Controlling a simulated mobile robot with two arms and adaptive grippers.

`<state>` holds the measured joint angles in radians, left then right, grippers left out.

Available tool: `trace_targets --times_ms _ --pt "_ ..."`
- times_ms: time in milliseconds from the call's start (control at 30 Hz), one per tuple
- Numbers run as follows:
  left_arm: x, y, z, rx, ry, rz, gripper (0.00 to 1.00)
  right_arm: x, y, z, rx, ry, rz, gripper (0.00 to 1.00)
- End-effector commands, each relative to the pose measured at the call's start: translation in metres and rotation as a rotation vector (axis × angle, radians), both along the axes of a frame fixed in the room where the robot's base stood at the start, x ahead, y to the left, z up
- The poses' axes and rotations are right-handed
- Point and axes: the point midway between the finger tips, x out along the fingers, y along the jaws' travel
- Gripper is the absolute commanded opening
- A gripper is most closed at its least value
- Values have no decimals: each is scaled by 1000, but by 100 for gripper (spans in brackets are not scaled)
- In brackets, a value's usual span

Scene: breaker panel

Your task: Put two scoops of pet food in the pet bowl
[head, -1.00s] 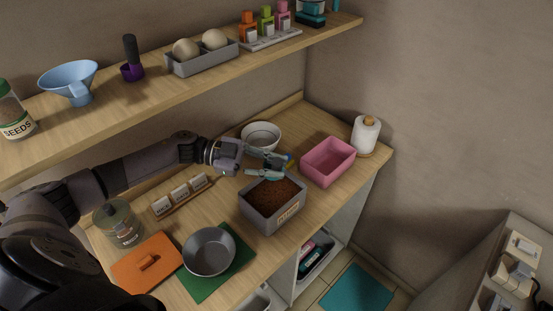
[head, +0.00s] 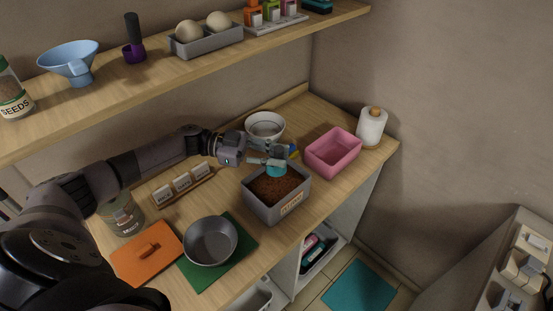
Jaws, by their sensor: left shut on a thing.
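A grey box of brown pet food (head: 262,203) stands on the wooden counter, with a label on its front. My left gripper (head: 277,155) is over the box and shut on a scoop with a dark upright handle. The scoop's teal cup (head: 276,171) is at the surface of the food, near the back of the box; I cannot tell how full it is. A grey metal bowl (head: 210,240), probably the pet bowl, stands on a green mat (head: 240,257) at the front left of the box. Its visible inside looks empty. My right gripper is out of view.
A pink bin (head: 333,153) and a paper roll (head: 371,128) stand right of the box. A patterned white bowl (head: 265,126) is behind my gripper. A shelf (head: 150,84) overhangs the back.

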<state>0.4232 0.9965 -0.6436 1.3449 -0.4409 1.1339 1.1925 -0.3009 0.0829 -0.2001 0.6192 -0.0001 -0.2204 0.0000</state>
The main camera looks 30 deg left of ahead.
Motion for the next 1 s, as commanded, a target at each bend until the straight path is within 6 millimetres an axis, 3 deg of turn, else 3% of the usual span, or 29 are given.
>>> trace_targets --times_ms 167,1000 --pt "6 5 -14 -50 61 0 0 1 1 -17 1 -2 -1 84" --pt "5 4 -72 -46 58 -1 0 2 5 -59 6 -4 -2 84"
